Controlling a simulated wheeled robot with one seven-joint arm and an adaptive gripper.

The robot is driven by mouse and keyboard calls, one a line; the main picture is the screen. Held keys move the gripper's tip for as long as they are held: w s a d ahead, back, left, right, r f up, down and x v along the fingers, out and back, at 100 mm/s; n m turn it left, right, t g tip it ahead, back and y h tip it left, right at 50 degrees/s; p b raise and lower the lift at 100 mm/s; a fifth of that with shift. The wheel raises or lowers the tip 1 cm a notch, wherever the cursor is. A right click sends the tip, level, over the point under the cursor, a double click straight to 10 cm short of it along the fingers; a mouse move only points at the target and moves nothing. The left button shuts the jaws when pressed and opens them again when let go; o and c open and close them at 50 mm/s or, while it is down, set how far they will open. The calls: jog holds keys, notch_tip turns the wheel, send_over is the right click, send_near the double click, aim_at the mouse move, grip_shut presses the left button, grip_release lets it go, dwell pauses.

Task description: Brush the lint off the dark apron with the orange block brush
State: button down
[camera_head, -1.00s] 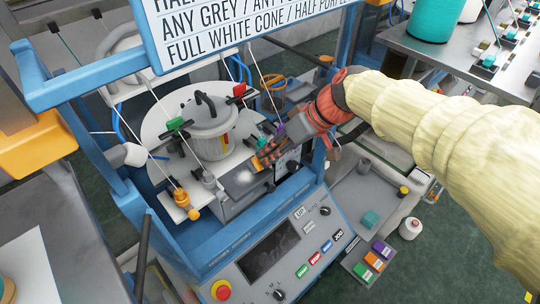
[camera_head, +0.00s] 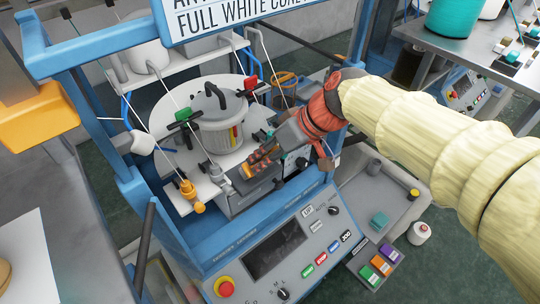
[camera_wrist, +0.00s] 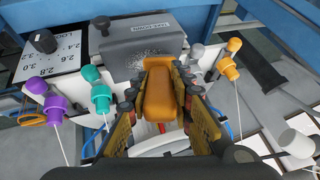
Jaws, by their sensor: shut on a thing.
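The orange block brush (camera_wrist: 160,95) is between the fingers of my gripper (camera_wrist: 159,78), which is shut on it. Its front end is over the dark grey apron (camera_wrist: 118,40) in the wrist view. White lint specks (camera_wrist: 138,62) show on the apron around the brush's front end; the brush hides part of that area. I cannot tell whether the brush touches the apron. In the head view my gripper (camera_head: 260,164) covers much of the apron (camera_head: 243,188), and only a little of the brush shows.
Behind the apron stands a grey lidded can (camera_head: 220,125) on a white round plate. Coloured yarn guides flank the apron, including a teal one (camera_wrist: 97,92) and an orange one (camera_wrist: 230,62). A control panel (camera_head: 275,245) lies in front. A blue frame surrounds the machine.

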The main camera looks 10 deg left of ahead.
jog(key=shift+s+a, duration=0.4)
jog(key=shift+s, duration=0.1)
jog(key=shift+a+b, duration=0.15)
jog(key=shift+b, duration=0.25)
jog(key=shift+w, duration=0.1)
jog(key=shift+w+d+b, duration=0.4)
jog(key=shift+w+d, duration=0.7)
jog(key=shift+w, duration=0.3)
jog(key=shift+w+d+b, duration=0.4)
jog(key=shift+w+d, duration=0.7)
jog(key=shift+w, duration=0.25)
jog(key=shift+s+a, duration=0.1)
jog(key=shift+s+a+b, duration=0.6)
jog(key=shift+s+a, duration=0.5)
jog(key=shift+s, duration=0.25)
jog(key=shift+s+a+b, duration=0.55)
jog(key=shift+s+a, duration=0.5)
jog(key=shift+s, duration=0.3)
